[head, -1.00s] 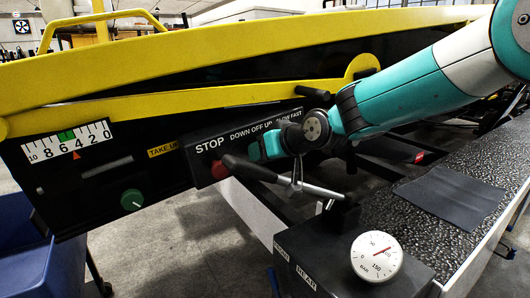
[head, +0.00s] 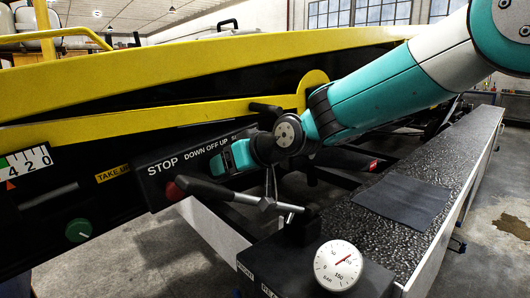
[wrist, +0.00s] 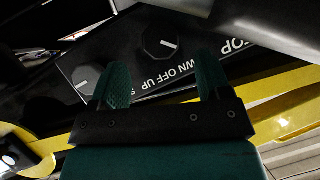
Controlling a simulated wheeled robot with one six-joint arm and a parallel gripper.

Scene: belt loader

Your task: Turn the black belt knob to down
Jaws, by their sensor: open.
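The black belt knob (wrist: 160,40) shows in the wrist view with a white mark slanting right and slightly down, toward the DOWN side of the upside-down DOWN OFF UP lettering; its exact setting is hard to tell. My gripper (wrist: 160,60) is open, one teal finger on each side of the knob in this picture. I cannot tell whether either finger touches it. In the head view my gripper (head: 226,160) is in front of the black control panel (head: 155,192) and hides the knob.
A second black knob (wrist: 83,80) is left of my fingers in the wrist view. A lever with a black handle (head: 207,190) crosses in front of the panel. A gauge (head: 338,265) and a yellow rail (head: 150,118) are close by.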

